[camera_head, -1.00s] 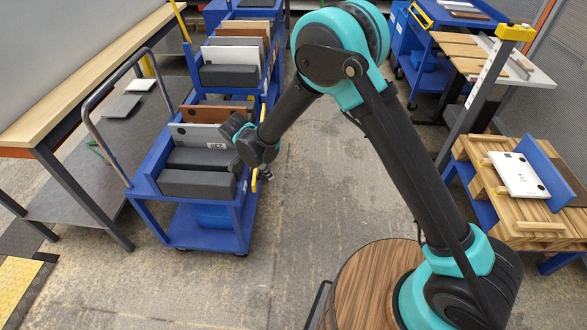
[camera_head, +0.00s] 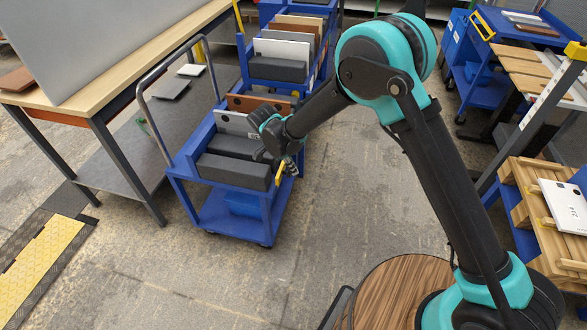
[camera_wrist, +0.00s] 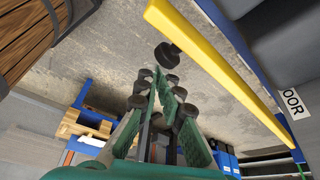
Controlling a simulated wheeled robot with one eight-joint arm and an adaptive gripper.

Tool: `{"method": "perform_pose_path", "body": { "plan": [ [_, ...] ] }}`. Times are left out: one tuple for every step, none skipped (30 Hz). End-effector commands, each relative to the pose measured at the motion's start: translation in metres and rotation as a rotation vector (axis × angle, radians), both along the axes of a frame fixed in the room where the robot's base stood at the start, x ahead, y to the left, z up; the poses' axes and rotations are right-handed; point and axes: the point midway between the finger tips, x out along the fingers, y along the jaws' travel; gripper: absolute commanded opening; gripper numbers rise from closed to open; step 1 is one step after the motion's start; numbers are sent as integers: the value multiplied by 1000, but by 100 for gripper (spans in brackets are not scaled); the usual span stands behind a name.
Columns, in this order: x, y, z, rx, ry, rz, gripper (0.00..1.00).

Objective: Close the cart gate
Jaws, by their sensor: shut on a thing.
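The blue cart (camera_head: 188,166) stands left of centre in the head view, with dark grey blocks and upright boards on it. A yellow bar (camera_head: 280,173) shows at its right side, where the gate is; in the wrist view the yellow bar (camera_wrist: 220,75) runs diagonally, close beside the fingers. A blue edge with a label ending "OOR" (camera_wrist: 291,103) lies behind it. My gripper (camera_head: 287,163) is at the cart's right side by this bar. In the wrist view my gripper (camera_wrist: 165,90) has its fingers close together. The exact contact point is hidden.
A workbench (camera_head: 120,82) stands left of the cart. Another loaded blue cart (camera_head: 249,87) is directly behind. A wooden pallet stand (camera_head: 522,215) with a white board is at the right. The floor (camera_head: 350,190) between cart and stand is clear.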

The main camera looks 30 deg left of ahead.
Motion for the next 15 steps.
{"method": "perform_pose_path", "body": {
  "plan": [
    [-12,15,6,23,11,23,0],
    [-13,15,10,22,10,21,0],
    [-14,16,17,20,10,20,0],
    [-16,16,23,18,9,20,0],
    [-16,17,29,18,8,19,0],
    [-17,17,37,16,7,18,0],
    [-18,18,43,15,7,16,0],
    [-19,19,49,14,6,15,0],
    [-21,19,57,13,6,14,0],
    [-21,20,63,12,5,13,0],
    [-22,21,69,11,5,11,0],
    [-23,22,76,10,4,9,0],
    [-24,22,81,9,4,8,0],
    [-25,23,85,9,3,7,0],
    [-26,24,91,8,2,6,0]
  ]
}}
